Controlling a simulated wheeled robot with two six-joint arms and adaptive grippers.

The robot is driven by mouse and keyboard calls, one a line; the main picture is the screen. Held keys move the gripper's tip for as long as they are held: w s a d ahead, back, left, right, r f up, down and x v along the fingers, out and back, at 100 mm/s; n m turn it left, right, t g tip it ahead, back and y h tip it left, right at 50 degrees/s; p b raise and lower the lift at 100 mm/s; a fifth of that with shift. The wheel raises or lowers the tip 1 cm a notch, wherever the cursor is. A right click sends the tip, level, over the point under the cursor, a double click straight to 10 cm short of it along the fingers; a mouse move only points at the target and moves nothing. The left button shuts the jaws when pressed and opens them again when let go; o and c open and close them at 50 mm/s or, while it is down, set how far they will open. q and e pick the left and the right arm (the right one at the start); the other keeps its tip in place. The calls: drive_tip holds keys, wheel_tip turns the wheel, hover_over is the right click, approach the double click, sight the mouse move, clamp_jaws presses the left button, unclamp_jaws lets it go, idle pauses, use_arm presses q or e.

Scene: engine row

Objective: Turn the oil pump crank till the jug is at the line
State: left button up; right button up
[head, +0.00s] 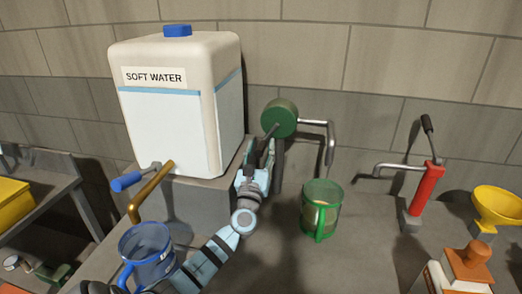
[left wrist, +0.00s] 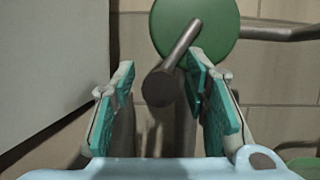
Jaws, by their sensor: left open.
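A green round pump (head: 280,118) stands on a dark post behind the bench, with a grey spout (head: 330,140) bending down to the right. A see-through green jug (head: 321,212) stands upright below the spout. Its line and oil level are too small to tell. The grey crank (left wrist: 182,46) sticks out from the pump's green face in the left wrist view, its round handle end (left wrist: 160,86) towards me. My left gripper (head: 262,152) is at the pump's front. In the wrist view its jaws (left wrist: 162,80) are open, one each side of the handle, without clear contact.
A white soft water tank (head: 180,150) with a brass tap (head: 150,192) stands close left of my left gripper. A blue jug (head: 148,258) is below the tap. A red hand pump (head: 427,190), yellow funnel (head: 498,208) and orange-capped bottle (head: 470,265) stand at right.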

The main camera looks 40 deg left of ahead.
use_arm(q)
clamp_jaws()
drive_tip(key=shift+d+f, duration=0.1)
drive_tip(key=shift+w+d+r+n+g+y+b, duration=0.2)
drive_tip(key=shift+w+d+n+g+y+b, duration=0.45)
drive_tip(key=shift+d+n+g+b, duration=1.85)
drive_tip(key=shift+w+d+r+n+g+y+b, duration=0.1)
drive_tip(key=shift+w+d+r+n+y+b, duration=0.55)
drive_tip(key=shift+n, duration=3.65)
drive_tip(key=shift+w+d+f+n+g+y+b, duration=0.3)
drive_tip(key=shift+w+d+n+g+b, duration=0.8)
drive_tip(key=shift+n+b, duration=1.7)
drive_tip(key=shift+s+a+r+n+p, duration=0.15)
drive_tip(key=shift+n+p, duration=0.4)
drive_tip(key=shift+n, duration=0.15)
unclamp_jaws()
